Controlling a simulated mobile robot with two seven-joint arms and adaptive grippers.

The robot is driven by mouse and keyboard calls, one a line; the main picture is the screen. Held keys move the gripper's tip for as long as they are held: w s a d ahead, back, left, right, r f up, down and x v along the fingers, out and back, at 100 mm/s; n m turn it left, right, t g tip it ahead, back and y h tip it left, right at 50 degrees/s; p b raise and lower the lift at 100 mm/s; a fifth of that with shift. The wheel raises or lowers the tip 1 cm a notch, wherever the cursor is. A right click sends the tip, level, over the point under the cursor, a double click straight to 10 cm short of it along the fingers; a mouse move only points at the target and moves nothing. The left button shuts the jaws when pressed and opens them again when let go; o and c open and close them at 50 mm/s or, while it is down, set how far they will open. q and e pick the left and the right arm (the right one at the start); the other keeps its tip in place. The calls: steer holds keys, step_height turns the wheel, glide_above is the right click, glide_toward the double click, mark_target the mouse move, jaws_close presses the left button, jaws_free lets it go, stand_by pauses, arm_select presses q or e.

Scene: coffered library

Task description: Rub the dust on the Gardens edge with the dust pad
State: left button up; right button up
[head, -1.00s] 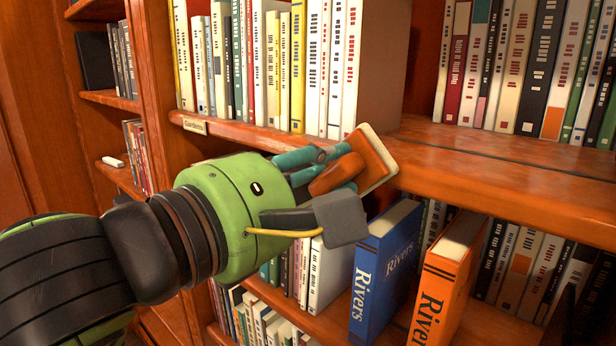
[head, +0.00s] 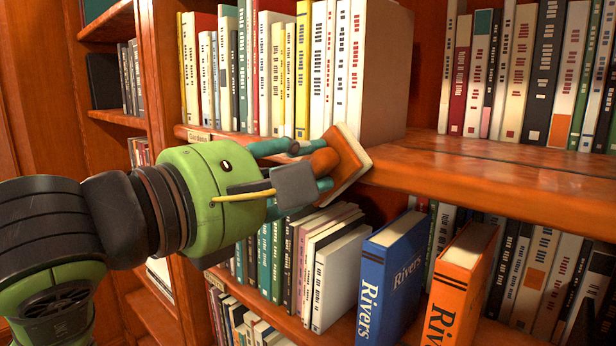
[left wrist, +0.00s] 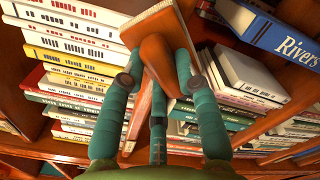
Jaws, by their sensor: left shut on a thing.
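The dust pad (head: 348,160) has an orange-brown handle and a pale rim. My left gripper (head: 314,166) is shut on its handle, and the left wrist view shows the teal fingers around the handle (left wrist: 166,64). The Gardens edge is the front of the wooden shelf (head: 255,143), with a small label (head: 197,136) at its left end. The pad is tilted at this edge, below the white books; I cannot tell if it touches. My gripper and the pad hide part of the edge. I cannot make out dust. My right gripper is not in view.
Upright books (head: 290,75) stand on the shelf above the edge. Below, a blue Rivers book (head: 388,270) and an orange Rivers book (head: 458,285) stand forward of the other books. The shelf board to the right (head: 480,165) has bare room.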

arm_select(q)
steer(key=w+a+b, duration=0.3)
steer(key=w+a, duration=0.4)
steer(key=a, duration=0.3)
steer(key=shift+w, duration=0.35)
stand_by(0.7)
steer(key=shift+s, duration=0.15)
steer(key=shift+b+v, duration=1.15)
steer(key=shift+v, duration=1.75)
steer(key=shift+b+v, duration=0.45)
steer(key=shift+v, duration=1.05)
